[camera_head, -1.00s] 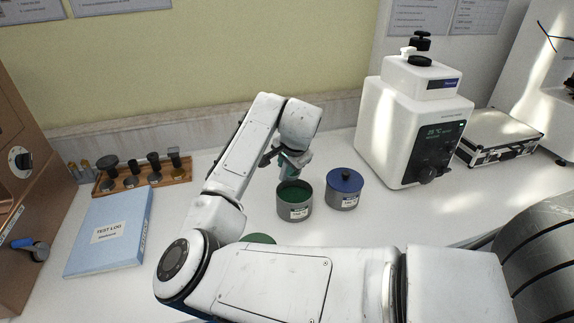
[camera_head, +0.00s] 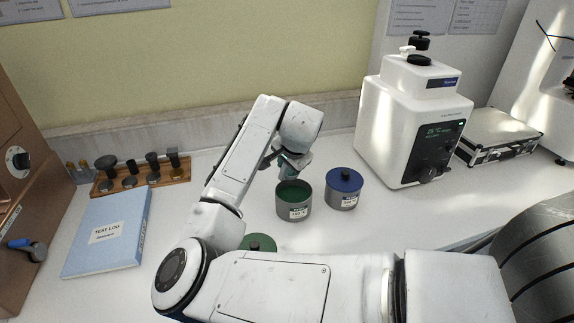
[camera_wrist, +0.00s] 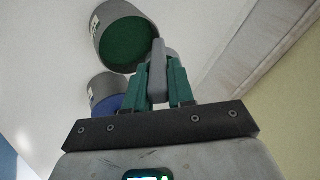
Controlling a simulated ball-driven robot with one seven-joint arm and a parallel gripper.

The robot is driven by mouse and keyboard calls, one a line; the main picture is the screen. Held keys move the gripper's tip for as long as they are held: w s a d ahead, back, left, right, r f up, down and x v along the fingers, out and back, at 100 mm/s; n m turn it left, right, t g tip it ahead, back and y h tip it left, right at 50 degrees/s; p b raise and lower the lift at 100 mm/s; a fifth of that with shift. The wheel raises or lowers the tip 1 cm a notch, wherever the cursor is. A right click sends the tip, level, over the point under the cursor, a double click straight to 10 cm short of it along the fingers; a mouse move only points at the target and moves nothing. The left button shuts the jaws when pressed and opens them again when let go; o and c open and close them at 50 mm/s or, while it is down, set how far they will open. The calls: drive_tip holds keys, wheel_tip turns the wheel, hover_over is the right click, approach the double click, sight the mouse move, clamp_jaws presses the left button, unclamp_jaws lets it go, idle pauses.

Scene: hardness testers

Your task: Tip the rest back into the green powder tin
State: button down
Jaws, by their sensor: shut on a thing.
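The green powder tin (camera_head: 293,208) stands open on the white bench, a grey can with dark green inside. It also shows in the wrist view (camera_wrist: 97,40), its mouth facing the camera. A green lid (camera_head: 258,242) lies on the bench nearer me, partly hidden by my arm. My gripper (camera_head: 291,168) is just above the tin's back rim. In the wrist view its green fingers (camera_wrist: 160,78) are shut on a grey tool (camera_wrist: 158,62), its far end beside the tin's mouth. The tool's full shape and any powder in it cannot be made out.
A blue-lidded tin (camera_head: 345,190) stands close right of the green tin. A white tester (camera_head: 410,125) and a case (camera_head: 500,135) are further right. A wooden rack (camera_head: 145,180) and a blue test log (camera_head: 105,235) lie left. A wall closes the back.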

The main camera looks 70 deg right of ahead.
drive_tip(key=shift+s+a+f+t+h+b, duration=0.35)
drive_tip(key=shift+t+h+b, duration=0.2)
drive_tip(key=shift+b, duration=0.95)
drive_tip(key=shift+s+a+f+t+h+b, duration=0.35)
drive_tip(key=shift+h+b, duration=0.3)
drive_tip(key=shift+b, duration=0.85)
drive_tip(key=shift+s+a+f+t+h+b, duration=0.2)
drive_tip(key=shift+f+t+h+b, duration=0.25)
drive_tip(key=shift+b, duration=1.15)
drive_tip(key=shift+s+a+f+t+h+b, duration=0.15)
drive_tip(key=shift+f+t+h+b, duration=0.25)
drive_tip(key=shift+b, duration=1.15)
drive_tip(key=shift+s+a+f+t+h+b, duration=0.1)
drive_tip(key=shift+a+f+t+h+b, duration=0.3)
drive_tip(key=shift+b, duration=1.2)
